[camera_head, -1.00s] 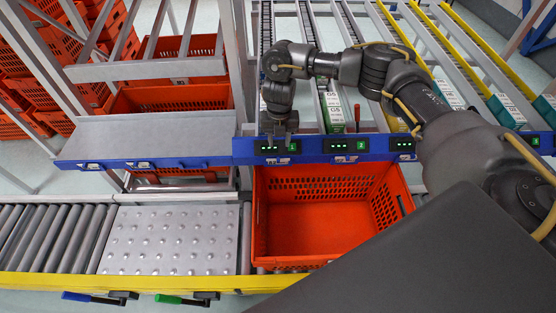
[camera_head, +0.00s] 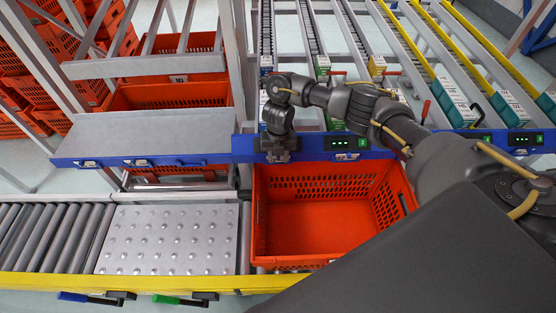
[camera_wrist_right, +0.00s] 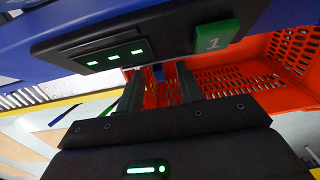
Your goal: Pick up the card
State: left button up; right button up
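I cannot pick out a card in either view. My right gripper (camera_head: 278,153) is in front of the blue rail, above the back left corner of the orange tote (camera_head: 255,235). In the right wrist view its two fingers (camera_wrist_right: 158,88) stand apart, pointing away past the black display panel marked 1 (camera_wrist_right: 130,42). The fingers look open, with nothing clearly held between them. The tote also shows beyond them in that view (camera_wrist_right: 225,88). The tote's visible floor in the head view looks empty. My left gripper is not in view.
A blue rail (camera_head: 205,160) with display panels runs across the rack. Sloped lanes behind it hold several boxes, including green and white ones (camera_head: 455,101). A studded metal plate (camera_head: 170,240) and rollers (camera_head: 40,235) lie left of the tote. More orange totes (camera_head: 170,96) stand behind.

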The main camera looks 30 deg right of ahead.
aim_at(278, 157)
jog(key=shift+r, duration=0.1)
grip_shut()
jog(key=shift+r, duration=0.45)
notch_tip(278, 157, up, 2)
jog(key=shift+w+r+p, duration=0.1)
jog(key=shift+r+p, duration=0.1)
jog(key=shift+p, duration=0.55)
jog(key=s+a+r+p, duration=0.1)
jog(key=s+a+r, duration=0.2)
jog(key=s+r, duration=0.2)
jog(key=s+a+r, duration=0.3)
jog(key=s+r, duration=0.1)
jog(key=s, duration=0.3)
jog(key=shift+s+a+r+p, duration=0.25)
jog(key=shift+s+r+p, duration=0.05)
jog(key=shift+r+p, duration=0.1)
